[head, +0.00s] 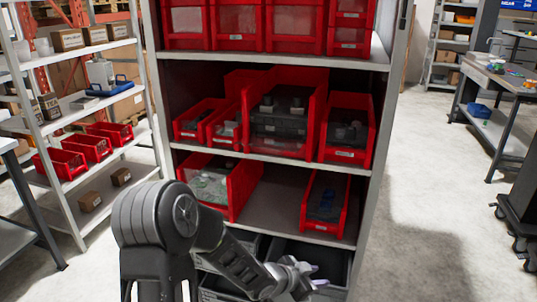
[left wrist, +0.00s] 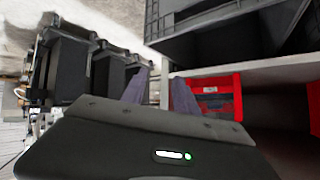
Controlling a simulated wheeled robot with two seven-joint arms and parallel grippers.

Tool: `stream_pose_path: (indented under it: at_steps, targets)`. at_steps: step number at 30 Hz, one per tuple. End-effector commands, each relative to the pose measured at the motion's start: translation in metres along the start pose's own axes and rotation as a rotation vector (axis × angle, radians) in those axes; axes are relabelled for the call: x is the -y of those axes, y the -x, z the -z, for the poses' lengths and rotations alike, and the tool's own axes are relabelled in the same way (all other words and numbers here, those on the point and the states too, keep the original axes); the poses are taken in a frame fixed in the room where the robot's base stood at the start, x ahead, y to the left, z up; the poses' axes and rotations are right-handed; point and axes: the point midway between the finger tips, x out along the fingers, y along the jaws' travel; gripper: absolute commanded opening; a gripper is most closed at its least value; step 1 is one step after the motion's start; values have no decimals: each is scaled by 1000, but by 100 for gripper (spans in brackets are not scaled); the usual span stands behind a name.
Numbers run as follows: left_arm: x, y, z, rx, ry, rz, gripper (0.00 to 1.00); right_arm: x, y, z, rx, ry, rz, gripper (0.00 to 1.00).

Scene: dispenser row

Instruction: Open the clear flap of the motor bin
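A row of red bins with clear-looking fronts stands on the top shelf in the head view: a left bin (head: 186,20), a middle-left bin (head: 237,20), a wide middle bin (head: 294,22) and stacked smaller ones at the right (head: 349,38). Their fronts look shut. Their labels are too small to read, so I cannot tell which is the motor bin. My left gripper (head: 311,277) is low in front of the bottom shelf, well below that row. In the left wrist view its two fingers (left wrist: 160,92) stand apart with nothing between them. My right gripper is not in view.
Open red bins (head: 285,120) fill the middle shelf; two more (head: 324,203) stand below. Dark crates (head: 322,258) sit at the bottom, near my left gripper. A side rack (head: 75,130) stands left and a workbench (head: 500,85) right. The floor (head: 425,200) right of the shelf is clear.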

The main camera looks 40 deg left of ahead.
Motion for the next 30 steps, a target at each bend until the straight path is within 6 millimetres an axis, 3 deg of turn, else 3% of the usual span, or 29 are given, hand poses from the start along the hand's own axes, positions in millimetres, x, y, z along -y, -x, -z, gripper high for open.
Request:
stream_pose_path:
  at_steps: [1,3,6,9,12,17,30]
  targets:
    - [55,29,40,-81,-152,86,36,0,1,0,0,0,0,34]
    - [112,76,84,-155,-385,188,36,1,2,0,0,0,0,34]
    - [173,153,134,-191,-710,326,36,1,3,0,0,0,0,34]
    - [205,216,160,-169,-952,418,36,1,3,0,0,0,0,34]
    - [217,252,172,-140,-1091,461,36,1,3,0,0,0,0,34]
    - [222,270,177,-118,-1166,480,36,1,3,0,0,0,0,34]
    - [224,261,179,-119,-1164,476,36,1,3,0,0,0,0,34]
